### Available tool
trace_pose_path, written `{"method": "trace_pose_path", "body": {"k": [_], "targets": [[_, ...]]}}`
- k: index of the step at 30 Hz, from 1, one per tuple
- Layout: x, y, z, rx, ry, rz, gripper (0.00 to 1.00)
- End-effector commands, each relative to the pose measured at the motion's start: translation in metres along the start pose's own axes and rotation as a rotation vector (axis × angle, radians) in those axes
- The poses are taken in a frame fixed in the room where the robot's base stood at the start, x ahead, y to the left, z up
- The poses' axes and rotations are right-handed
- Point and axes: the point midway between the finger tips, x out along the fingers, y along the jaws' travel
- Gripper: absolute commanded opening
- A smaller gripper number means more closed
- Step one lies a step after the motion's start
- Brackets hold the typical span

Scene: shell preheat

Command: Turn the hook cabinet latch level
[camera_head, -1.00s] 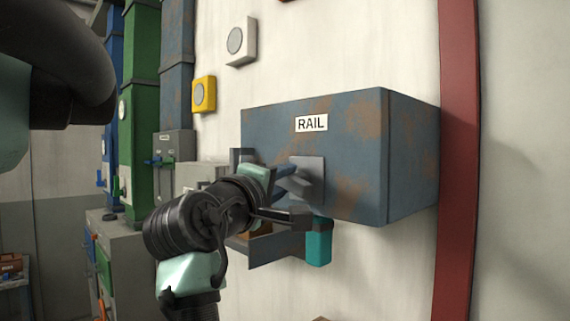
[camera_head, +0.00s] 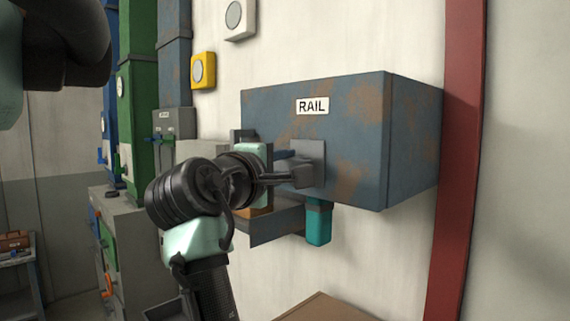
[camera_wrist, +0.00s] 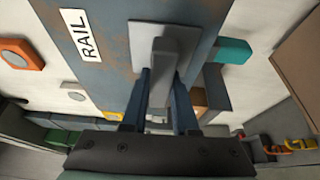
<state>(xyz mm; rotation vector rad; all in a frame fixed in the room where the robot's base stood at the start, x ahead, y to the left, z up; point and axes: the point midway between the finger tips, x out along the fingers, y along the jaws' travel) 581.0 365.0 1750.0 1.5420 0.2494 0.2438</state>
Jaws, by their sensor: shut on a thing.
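The blue-grey, rust-patched cabinet (camera_head: 352,140) labelled RAIL is on the wall in the head view, and its face shows in the wrist view (camera_wrist: 115,45). Its latch is a grey handle (camera_wrist: 163,70) standing out from a square grey plate (camera_wrist: 140,38); the plate also shows in the head view (camera_head: 318,155). My gripper (camera_head: 288,170) is at the cabinet's front. In the wrist view its blue fingers (camera_wrist: 163,88) lie on both sides of the handle, shut on it. The handle's exact angle is hard to tell, as the fingers partly cover it.
A teal block (camera_head: 318,228) hangs below the cabinet. A grey ledge (camera_head: 275,222) is just behind my wrist. A red post (camera_head: 458,180) stands to the right. A yellow box (camera_head: 203,70) and a white box (camera_head: 240,18) are on the wall. A brown surface (camera_head: 325,308) is low in front.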

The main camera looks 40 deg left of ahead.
Motion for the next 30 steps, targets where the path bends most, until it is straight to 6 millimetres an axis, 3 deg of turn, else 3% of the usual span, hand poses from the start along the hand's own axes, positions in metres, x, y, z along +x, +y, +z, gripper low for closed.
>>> {"method": "trace_pose_path", "body": {"k": [2, 3, 7, 20, 30], "targets": [[0.0, 0.0, 0.0, -0.003, 0.0, -0.001, 0.0], [0.0, 0.0, 0.0, -0.003, 0.0, 0.0, 0.33], [0.0, 0.0, 0.0, -0.002, 0.0, 0.0, 0.56], [-0.009, -0.001, 0.0, 0.0, 0.0, 0.001, 0.57], [-0.077, -0.002, -0.001, 0.0, 0.002, 0.004, 0.57]]}}
